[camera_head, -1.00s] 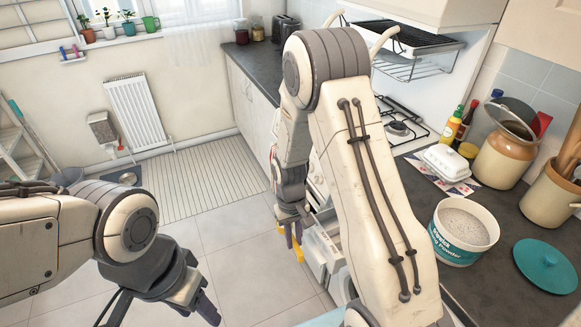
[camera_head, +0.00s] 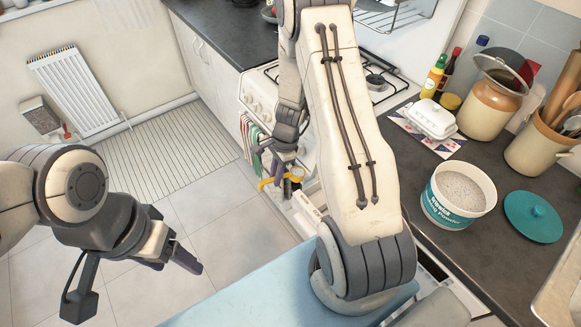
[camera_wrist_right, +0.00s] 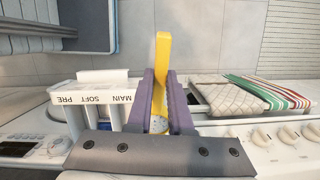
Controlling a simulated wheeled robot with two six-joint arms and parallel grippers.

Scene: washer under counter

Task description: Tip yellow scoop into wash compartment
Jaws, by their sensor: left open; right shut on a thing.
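My right gripper (camera_wrist_right: 161,105) is shut on the yellow scoop (camera_wrist_right: 163,58); white powder shows in the scoop between the purple fingers. In the head view the scoop (camera_head: 270,183) hangs under my right gripper (camera_head: 284,160), partly hidden. The washer's open drawer (camera_head: 304,212) is just right of and below it. In the right wrist view the drawer front (camera_wrist_right: 95,98) reads PRE, SOFT and MAIN, upside down. MAIN is nearest the scoop, which looks beside that end; its height over the drawer is unclear. My left gripper (camera_head: 187,257) is open and empty, over the floor.
The counter (camera_head: 420,145) holds a washing powder tub (camera_head: 458,195), a teal lid (camera_head: 533,216), a butter dish (camera_head: 432,118) and jars. Striped towels (camera_head: 252,140) hang on the cooker (camera_head: 262,95), close by the scoop.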

